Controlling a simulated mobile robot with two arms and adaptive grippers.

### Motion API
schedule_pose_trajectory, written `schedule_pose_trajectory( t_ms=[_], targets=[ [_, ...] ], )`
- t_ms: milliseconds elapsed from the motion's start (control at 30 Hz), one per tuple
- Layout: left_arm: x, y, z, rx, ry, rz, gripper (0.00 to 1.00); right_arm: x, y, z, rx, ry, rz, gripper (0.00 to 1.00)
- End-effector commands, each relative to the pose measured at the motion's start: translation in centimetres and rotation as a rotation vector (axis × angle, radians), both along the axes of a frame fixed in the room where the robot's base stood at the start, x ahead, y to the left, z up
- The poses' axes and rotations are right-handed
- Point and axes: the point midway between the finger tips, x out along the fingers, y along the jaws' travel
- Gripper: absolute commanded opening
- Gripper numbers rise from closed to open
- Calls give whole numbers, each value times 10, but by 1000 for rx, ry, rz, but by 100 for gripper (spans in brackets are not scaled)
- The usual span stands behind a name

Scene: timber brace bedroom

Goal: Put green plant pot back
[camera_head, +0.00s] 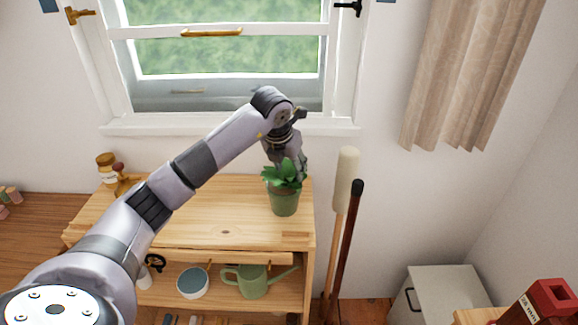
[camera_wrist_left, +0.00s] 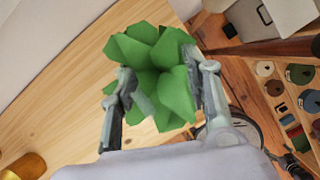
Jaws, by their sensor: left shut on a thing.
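The green plant pot (camera_head: 284,202) with a leafy plant is at the right end of the wooden shelf unit's top (camera_head: 215,215), below the window. It looks upright; I cannot tell whether its base touches the wood. My left gripper (camera_head: 287,163) reaches down from above and is shut on the plant pot. In the left wrist view the green leaves (camera_wrist_left: 155,75) fill the space between the two fingers (camera_wrist_left: 160,95), and the pot itself is hidden under them. My right gripper is in neither view.
A jar (camera_head: 106,167) stands at the top's back left. A green watering can (camera_head: 251,281) and a bowl (camera_head: 193,283) sit on the shelf below. Two long handles (camera_head: 343,215) lean right of the unit. A white cabinet (camera_head: 447,290) stands farther right. The top's middle is clear.

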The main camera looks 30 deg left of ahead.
Motion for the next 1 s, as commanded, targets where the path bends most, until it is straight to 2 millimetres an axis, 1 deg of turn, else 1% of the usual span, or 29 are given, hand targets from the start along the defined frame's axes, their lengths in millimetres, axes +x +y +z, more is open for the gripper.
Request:
schedule_pose_trajectory(
  t_ms=[67,100,300,400,633,767,867,967,1000],
  targets=[
    [1,0,-1,0,-5,0,0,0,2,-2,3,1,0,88],
    [0,0,-3,0,0,0,45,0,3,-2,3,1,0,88],
    [0,0,-2,0,1,0,59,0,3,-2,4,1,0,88],
    [0,0,-2,0,1,0,64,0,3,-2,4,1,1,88],
    [0,0,-2,0,1,0,64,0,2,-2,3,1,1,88],
    [0,0,3,0,-1,0,64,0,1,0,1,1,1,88],
    [-5,-1,14,0,-3,0,64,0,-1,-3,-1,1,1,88],
    [-12,-2,32,2,-6,-2,64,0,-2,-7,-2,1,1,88],
    [-15,-2,41,1,-6,-1,64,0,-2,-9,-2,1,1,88]
  ],
)
